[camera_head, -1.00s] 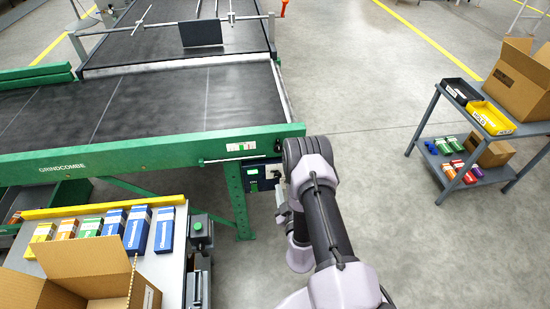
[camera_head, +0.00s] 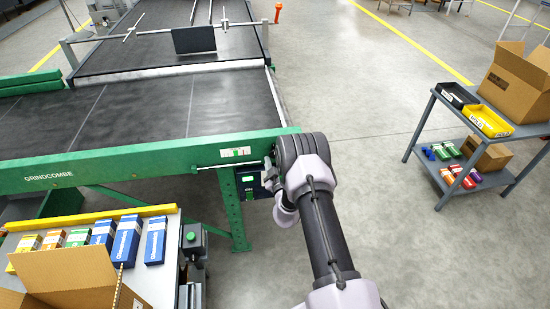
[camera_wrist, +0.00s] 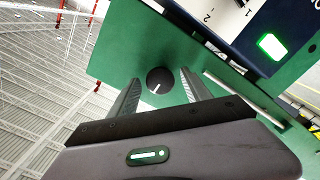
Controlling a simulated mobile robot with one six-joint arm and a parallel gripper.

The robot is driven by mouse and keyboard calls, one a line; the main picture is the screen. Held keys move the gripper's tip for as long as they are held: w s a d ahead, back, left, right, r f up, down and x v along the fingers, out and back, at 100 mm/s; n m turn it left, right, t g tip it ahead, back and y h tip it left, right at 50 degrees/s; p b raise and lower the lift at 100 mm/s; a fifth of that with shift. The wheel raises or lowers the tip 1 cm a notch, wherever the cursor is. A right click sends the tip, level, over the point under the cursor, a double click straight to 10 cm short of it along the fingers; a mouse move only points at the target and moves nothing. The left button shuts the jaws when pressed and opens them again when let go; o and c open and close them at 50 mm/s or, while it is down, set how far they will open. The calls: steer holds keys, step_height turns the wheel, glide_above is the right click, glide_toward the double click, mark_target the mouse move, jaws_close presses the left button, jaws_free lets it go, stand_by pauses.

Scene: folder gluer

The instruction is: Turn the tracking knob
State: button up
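The tracking knob (camera_wrist: 160,80) is a round black knob with a white pointer line, on the green panel (camera_wrist: 125,45) in the wrist view. My gripper (camera_wrist: 160,76) is open, one finger on each side of the knob in the picture, with gaps to both. I cannot tell whether the fingertips reach past the knob's face. In the head view my gripper (camera_head: 269,178) is partly hidden, at the right end of the green beam (camera_head: 130,170) marked GRINDCOMBE. My arm hides the knob there.
A dark box with a lit green display (camera_wrist: 272,45) sits close to my gripper. A white scale plate (camera_wrist: 228,12) is beside it. At lower left are a green-button post (camera_head: 191,236) and an open carton (camera_head: 70,280). A grey cart (camera_head: 436,98) stands right; floor between is clear.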

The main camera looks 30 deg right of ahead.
jaws_close()
steer(key=shift+n, duration=0.3)
steer(key=n, duration=1.2)
steer(key=shift+n, duration=0.4)
stand_by(0.4)
steer(key=shift+o, duration=0.9)
jaws_free()
